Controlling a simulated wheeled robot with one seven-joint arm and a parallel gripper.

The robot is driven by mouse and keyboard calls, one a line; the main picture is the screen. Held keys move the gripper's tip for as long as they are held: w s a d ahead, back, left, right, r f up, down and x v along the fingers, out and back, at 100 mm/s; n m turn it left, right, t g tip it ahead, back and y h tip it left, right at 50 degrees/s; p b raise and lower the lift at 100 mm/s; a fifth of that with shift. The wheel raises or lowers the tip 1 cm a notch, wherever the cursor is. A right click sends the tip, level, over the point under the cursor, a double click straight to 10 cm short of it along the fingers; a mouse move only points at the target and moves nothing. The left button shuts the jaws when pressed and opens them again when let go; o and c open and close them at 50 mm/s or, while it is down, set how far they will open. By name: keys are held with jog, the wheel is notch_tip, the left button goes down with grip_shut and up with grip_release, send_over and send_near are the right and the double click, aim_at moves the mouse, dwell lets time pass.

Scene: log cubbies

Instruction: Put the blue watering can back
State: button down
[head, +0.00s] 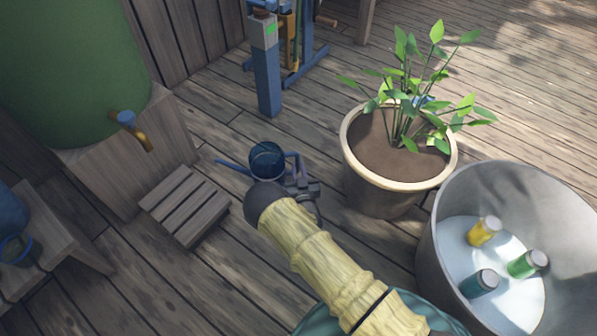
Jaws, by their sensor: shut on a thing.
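The blue watering can (267,160) is held in the air near the middle of the head view. Its spout points left and its handle is on the right, beside my gripper (296,184). My gripper is shut on the can, seemingly at the handle side; the fingertips are small and partly hidden by my wrist. Whether the can is tilted is hard to tell.
A slatted wooden stand (185,207) sits below the tap (131,128) of a green barrel (65,70). A blue post (266,75) stands behind. A wooden bench (45,250) is at left.

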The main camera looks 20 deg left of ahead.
jog(key=shift+f, duration=0.35)
jog(key=shift+f+b, duration=0.15)
jog(key=shift+b, duration=0.15)
jog(key=c, duration=1.4)
grip_release()
jog(key=shift+f, duration=0.1)
